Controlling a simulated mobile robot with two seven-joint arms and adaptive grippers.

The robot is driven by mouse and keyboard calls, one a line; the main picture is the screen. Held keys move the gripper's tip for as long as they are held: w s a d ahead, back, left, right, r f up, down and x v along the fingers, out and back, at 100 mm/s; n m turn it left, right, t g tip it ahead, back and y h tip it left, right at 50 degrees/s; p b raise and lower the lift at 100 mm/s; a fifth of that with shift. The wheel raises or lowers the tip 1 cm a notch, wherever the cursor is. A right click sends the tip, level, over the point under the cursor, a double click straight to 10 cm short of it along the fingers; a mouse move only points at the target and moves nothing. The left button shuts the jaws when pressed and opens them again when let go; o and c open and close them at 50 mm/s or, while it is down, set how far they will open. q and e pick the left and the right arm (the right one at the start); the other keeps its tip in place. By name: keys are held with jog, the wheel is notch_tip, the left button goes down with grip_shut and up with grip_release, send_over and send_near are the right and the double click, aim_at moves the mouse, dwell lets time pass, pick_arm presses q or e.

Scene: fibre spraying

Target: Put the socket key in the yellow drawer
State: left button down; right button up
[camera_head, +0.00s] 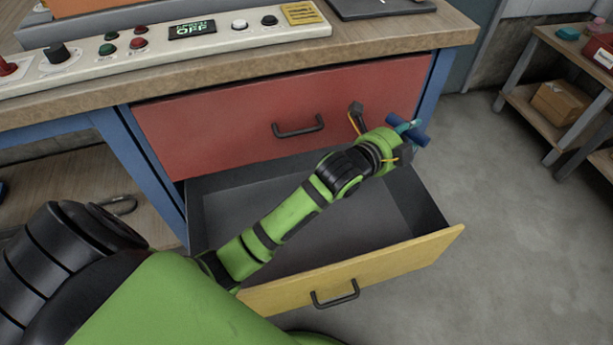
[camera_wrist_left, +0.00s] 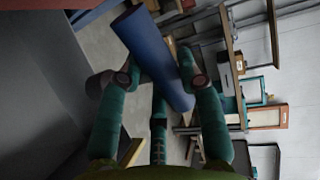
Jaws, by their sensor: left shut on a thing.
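The yellow drawer (camera_head: 375,268) is pulled open below the shut red drawer, and its grey inside looks empty where it shows. My left arm reaches across it. My left gripper (camera_head: 409,129) is shut on a blue cylindrical thing, taken to be the socket key (camera_head: 421,136), above the drawer's far right part. In the left wrist view, the blue cylinder of the socket key (camera_wrist_left: 150,52) lies tilted between the teal fingers of the left gripper (camera_wrist_left: 160,82). The rest of the key is not clear. My right gripper is not in view.
The red drawer (camera_head: 220,125) sits under the workbench top (camera_head: 390,43), close behind my left gripper. A control panel (camera_head: 215,32) lies on the bench. A shelf with a cardboard box (camera_head: 558,102) stands at the right. The floor (camera_head: 520,220) between is clear.

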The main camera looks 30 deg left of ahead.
pick_arm(q)
jog(key=shift+a+r, duration=0.1)
jog(key=shift+r, duration=0.3)
